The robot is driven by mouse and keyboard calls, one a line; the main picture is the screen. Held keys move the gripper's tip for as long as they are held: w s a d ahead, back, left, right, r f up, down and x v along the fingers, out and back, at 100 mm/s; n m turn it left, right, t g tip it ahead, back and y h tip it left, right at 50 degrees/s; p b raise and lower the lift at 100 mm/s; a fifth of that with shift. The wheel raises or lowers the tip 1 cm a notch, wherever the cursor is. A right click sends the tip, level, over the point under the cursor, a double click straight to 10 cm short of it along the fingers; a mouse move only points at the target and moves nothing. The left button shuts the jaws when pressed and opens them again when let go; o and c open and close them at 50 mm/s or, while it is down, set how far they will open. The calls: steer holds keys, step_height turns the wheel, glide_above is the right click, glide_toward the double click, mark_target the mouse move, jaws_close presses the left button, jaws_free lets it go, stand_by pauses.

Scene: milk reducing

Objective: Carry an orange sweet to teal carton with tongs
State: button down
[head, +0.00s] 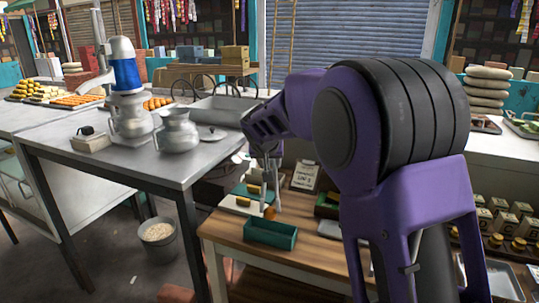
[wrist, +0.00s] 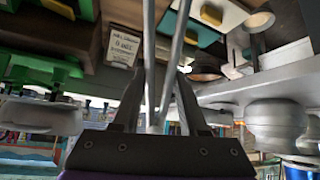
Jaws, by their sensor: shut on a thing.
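My gripper (head: 266,154) is shut on the silver tongs (head: 268,180), which point down over the wooden table. In the wrist view my gripper (wrist: 157,98) has the two tong arms (wrist: 150,55) running up out of the frame, so their tips are hidden there. An orange sweet (head: 269,212) is at the tong tips in the head view, just above the far rim of the open teal carton (head: 271,236). I cannot tell whether the tips clasp it. The carton stands on the front of the table; its visible inside looks empty.
A white board (head: 233,209) and a teal piece behind it, both with yellow-orange blocks, lie behind the carton. A printed card (head: 305,176) stands at the back, also in the wrist view (wrist: 123,44). A green box (head: 327,206) is right. A metal table (head: 140,165) with pots is left.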

steer(key=shift+f+b, duration=1.2)
steer(key=shift+f, duration=1.35)
steer(key=c, duration=0.9)
jaws_free()
steer(key=shift+c, duration=0.6)
steer(key=shift+r, duration=0.1)
step_height(320, 180, up, 10)
steer(key=p, duration=0.2)
steer(key=shift+p, duration=0.35)
